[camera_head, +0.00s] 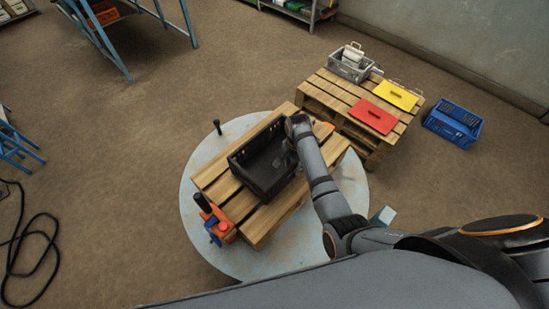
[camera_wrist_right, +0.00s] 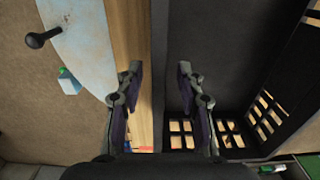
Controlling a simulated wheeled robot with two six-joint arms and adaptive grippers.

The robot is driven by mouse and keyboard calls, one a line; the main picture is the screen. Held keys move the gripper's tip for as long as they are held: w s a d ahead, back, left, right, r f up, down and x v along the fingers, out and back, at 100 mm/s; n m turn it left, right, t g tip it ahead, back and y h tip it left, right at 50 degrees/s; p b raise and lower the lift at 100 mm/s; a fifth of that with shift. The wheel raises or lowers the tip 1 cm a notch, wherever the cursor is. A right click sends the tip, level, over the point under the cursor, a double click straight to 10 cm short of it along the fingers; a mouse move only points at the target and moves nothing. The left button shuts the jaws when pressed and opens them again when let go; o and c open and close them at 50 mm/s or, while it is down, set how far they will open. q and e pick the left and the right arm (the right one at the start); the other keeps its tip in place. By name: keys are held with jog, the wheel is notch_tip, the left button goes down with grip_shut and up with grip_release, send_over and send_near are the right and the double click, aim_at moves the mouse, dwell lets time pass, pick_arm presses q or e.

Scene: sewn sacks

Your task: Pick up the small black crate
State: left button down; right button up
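The small black crate (camera_head: 262,172) sits on a wooden pallet (camera_head: 262,226) on a round pale table (camera_head: 205,250). It is open-topped and looks empty. My right gripper (camera_head: 291,146) is at the crate's right side wall in the head view. In the right wrist view the crate (camera_wrist_right: 215,60) fills the right part. There my right gripper (camera_wrist_right: 160,72) is open, one finger on each side of the crate's wall, with gaps showing between the fingers and the wall. My left gripper is not in view.
Orange-and-black clamps (camera_head: 215,222) stand at the pallet's near left corner. A black knob (camera_head: 217,126) stands on the table. Behind is another pallet (camera_head: 345,98) with a red lid (camera_head: 373,116), a yellow lid (camera_head: 396,95) and a grey bin (camera_head: 348,66). A blue crate (camera_head: 453,125) is on the floor.

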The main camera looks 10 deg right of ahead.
aim_at(293, 170)
jog(key=f, duration=0.2)
jog(key=shift+s+f, duration=0.2)
jog(key=shift+f, duration=0.15)
jog(key=shift+w+f, duration=0.1)
jog(key=shift+f, duration=0.35)
jog(key=c, duration=0.4)
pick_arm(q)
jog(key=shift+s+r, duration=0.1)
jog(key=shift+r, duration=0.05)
pick_arm(e)
grip_shut()
